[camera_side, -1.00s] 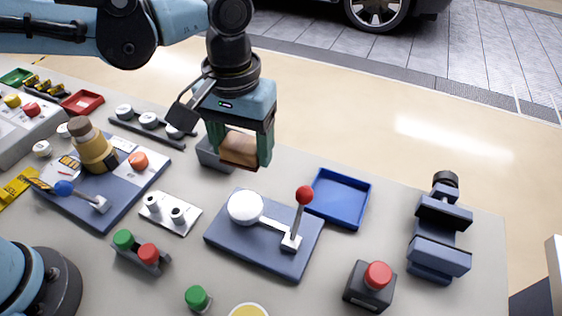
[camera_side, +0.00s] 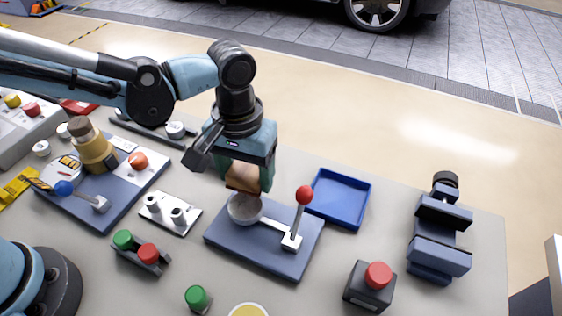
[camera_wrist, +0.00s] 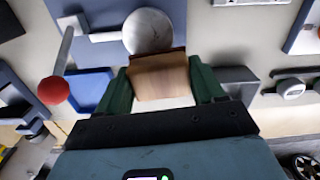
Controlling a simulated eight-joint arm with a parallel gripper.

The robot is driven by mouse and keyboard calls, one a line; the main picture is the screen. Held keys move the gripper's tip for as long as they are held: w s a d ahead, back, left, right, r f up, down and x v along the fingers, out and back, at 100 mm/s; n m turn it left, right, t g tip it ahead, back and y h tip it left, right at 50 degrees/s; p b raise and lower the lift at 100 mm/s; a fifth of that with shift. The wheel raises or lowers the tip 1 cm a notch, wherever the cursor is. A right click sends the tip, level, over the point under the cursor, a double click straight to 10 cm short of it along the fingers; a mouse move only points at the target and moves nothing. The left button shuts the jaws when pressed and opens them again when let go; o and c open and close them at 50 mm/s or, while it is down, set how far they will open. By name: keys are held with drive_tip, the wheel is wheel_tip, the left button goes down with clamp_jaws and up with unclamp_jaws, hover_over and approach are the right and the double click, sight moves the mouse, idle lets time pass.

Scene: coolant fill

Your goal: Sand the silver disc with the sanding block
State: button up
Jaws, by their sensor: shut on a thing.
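The silver disc (camera_side: 244,211) sits on a blue-grey plate (camera_side: 262,250) beside a lever with a red ball (camera_side: 305,195). My gripper (camera_side: 243,182) is shut on the wooden sanding block (camera_side: 241,177) and holds it just above the far edge of the disc. In the wrist view the block (camera_wrist: 160,78) is between the green fingers, and the disc (camera_wrist: 149,31) shows right beyond it, partly covered by it. I cannot tell whether the block touches the disc. The block's underside is hidden.
A blue tray (camera_side: 338,198) lies right of the plate. A vise (camera_side: 440,235) and a red button box (camera_side: 372,284) stand further right. A white plate with knobs (camera_side: 170,213) and a base with a tan cylinder (camera_side: 95,150) are to the left.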

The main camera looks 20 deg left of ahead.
sight(236, 209)
drive_tip(key=shift+f, duration=0.7)
drive_tip(key=shift+s+f, duration=0.15)
drive_tip(key=shift+s, duration=0.15)
drive_tip(key=shift+c, duration=0.4)
drive_tip(key=shift+s, duration=1.15)
drive_tip(key=shift+s+f, duration=0.1)
drive_tip(key=shift+s, duration=0.65)
drive_tip(key=shift+s+r, duration=0.2)
drive_tip(key=shift+s, duration=0.6)
drive_tip(key=shift+f, duration=0.1)
drive_tip(key=shift+w, duration=2.75)
drive_tip(key=shift+w+r, duration=0.25)
drive_tip(key=shift+r, duration=3.8)
